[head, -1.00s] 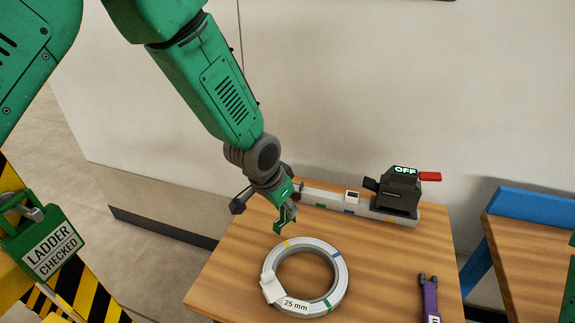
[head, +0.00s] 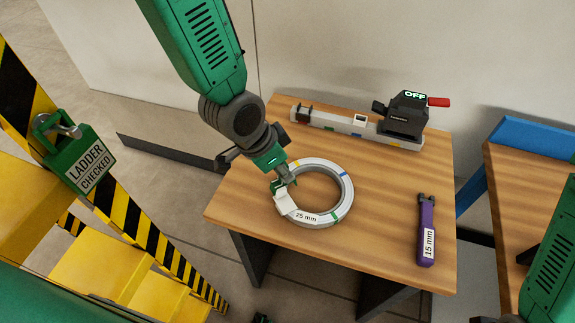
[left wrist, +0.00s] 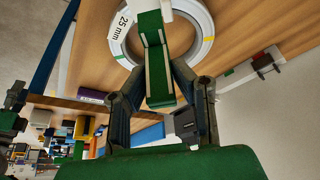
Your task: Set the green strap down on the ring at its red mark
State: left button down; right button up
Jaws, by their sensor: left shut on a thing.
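The ring (head: 349,192) is a pale grey coil lying flat on the wooden table, with a "25 mm" label and yellow, blue and green marks. I see no red mark on it. A white block sits on its left side (head: 283,201). My left gripper (head: 283,182) is over the ring's left edge, shut on the green strap (head: 276,187). In the left wrist view the strap (left wrist: 154,60) is a folded green band between the fingers, overlapping the ring (left wrist: 205,22). I cannot tell whether it touches the ring.
A strapping tool with an "OFF" display (head: 404,118) and a red handle stands on a grey rail at the table's back. A purple "15 mm" tool (head: 426,230) lies at the right. Table (head: 385,205) between ring and purple tool is clear. A yellow ladder (head: 110,268) stands left.

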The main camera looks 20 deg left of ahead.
aim_at(280, 180)
pick_arm(q)
jog(key=shift+a+f+b, duration=0.2)
jog(key=shift+f+b, duration=0.25)
jog(key=shift+f, duration=0.2)
jog(key=shift+d+f+b, duration=0.1)
jog(key=shift+f+b, duration=0.4)
jog(key=shift+f, duration=0.3)
jog(key=shift+d+f+b, duration=0.25)
jog(key=shift+f+b, duration=0.05)
jog(key=shift+f, duration=0.15)
jog(key=shift+d+f+b, duration=0.2)
jog(key=shift+f+b, duration=0.1)
jog(key=shift+f, duration=0.15)
jog(key=shift+a, duration=0.45)
jog(key=shift+d, duration=0.6)
jog(key=shift+a, duration=0.35)
jog(key=shift+a+p, duration=0.25)
jog(key=shift+p, duration=0.15)
